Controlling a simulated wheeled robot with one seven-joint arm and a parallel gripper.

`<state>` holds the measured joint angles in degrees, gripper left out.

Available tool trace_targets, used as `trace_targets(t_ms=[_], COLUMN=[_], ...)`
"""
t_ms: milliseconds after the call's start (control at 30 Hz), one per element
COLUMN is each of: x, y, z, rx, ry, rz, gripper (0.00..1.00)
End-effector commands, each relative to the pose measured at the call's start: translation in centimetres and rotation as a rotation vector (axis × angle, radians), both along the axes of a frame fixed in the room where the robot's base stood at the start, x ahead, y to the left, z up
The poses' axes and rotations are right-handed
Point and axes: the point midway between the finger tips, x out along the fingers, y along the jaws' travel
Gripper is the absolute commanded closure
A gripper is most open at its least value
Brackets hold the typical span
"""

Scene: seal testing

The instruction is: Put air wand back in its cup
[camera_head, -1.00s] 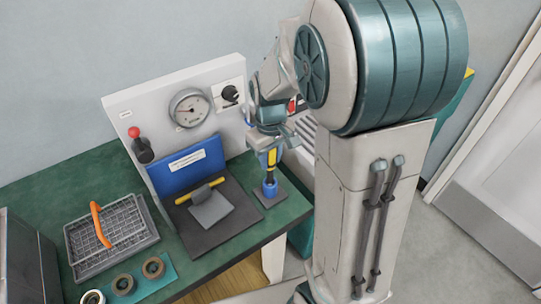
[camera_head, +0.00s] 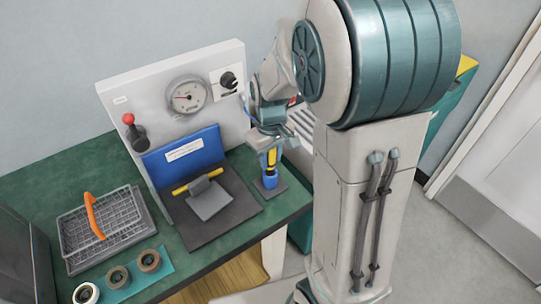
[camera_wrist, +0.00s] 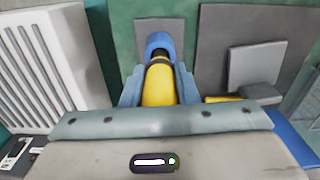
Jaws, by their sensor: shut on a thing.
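The air wand (camera_head: 271,159) is a yellow stick with dark markings, held upright by my gripper (camera_head: 272,146) above the right end of the bench. The blue cup (camera_head: 270,181) stands on a small grey pad directly below it. In the wrist view, the yellow wand (camera_wrist: 159,85) lies between the two fingers of my gripper (camera_wrist: 159,88). Its far end meets the blue cup (camera_wrist: 158,41). The wand's lower end appears to be inside the cup, but its tip is hidden and the depth cannot be told.
Left of the cup is a test station with a blue lid (camera_head: 184,154), yellow-handled clamp and dark base (camera_head: 224,225). A white panel with a gauge (camera_head: 188,97) stands behind. A wire basket (camera_head: 104,226) and several rings are farther left. The bench's front edge is close.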

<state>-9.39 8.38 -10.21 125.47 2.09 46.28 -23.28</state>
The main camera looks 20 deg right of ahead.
Motion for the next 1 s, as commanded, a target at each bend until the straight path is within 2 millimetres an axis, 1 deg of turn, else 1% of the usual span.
trace_targets(t_ms=[167,800,1000], x=[0.0,0.0,0.0], y=[0.0,0.0,0.0], z=[0.0,-1.1,-1.2], rx=[0.000,0.000,0.000], ry=[0.000,0.000,0.000], rz=[0.000,0.000,0.000], gripper=[0.98,0.98,0.98])
